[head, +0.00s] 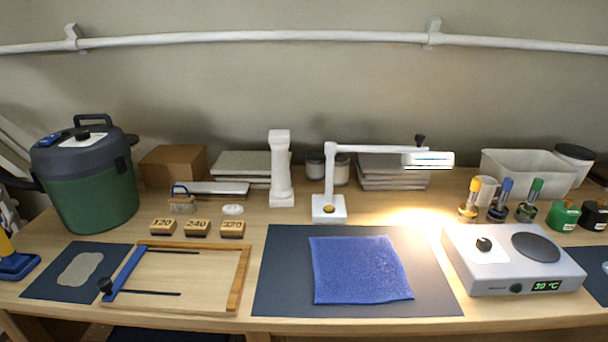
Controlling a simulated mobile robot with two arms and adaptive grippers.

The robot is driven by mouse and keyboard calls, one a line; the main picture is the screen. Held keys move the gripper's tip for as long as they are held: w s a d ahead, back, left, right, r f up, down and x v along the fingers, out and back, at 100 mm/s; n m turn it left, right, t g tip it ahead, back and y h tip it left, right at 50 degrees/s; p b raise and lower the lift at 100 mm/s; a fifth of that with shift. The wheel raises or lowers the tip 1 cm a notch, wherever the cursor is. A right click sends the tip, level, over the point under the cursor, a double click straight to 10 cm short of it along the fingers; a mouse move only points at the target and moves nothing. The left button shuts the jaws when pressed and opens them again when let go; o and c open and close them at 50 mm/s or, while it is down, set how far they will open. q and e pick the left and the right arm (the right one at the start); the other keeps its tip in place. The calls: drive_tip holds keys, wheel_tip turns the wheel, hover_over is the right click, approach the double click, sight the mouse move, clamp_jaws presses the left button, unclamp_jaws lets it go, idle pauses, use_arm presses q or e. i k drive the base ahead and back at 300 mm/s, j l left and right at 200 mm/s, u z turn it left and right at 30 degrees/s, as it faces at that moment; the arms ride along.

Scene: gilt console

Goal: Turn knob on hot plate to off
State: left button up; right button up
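The hot plate (470,276) is a white box at the right of the bench. A dark round heating plate (536,246) lies on its top right. A black knob (484,244) with a light mark sits on its top left; the mark's setting is too small to read. On the front face are a small dark green round control (516,288) and a lit green display (547,286) that seems to read 30 °C. Neither of my grippers is in view, and nothing touches the hot plate.
A blue cloth (360,270) lies on a dark mat (285,290) left of the hot plate. A lit white lamp (329,207) stands behind it. Several small bottles (497,203) and a white bin (528,170) stand behind the hot plate. Small green and black containers (565,215) are to its right.

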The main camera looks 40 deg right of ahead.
sight(484, 244)
drive_tip(key=z, duration=2.5)
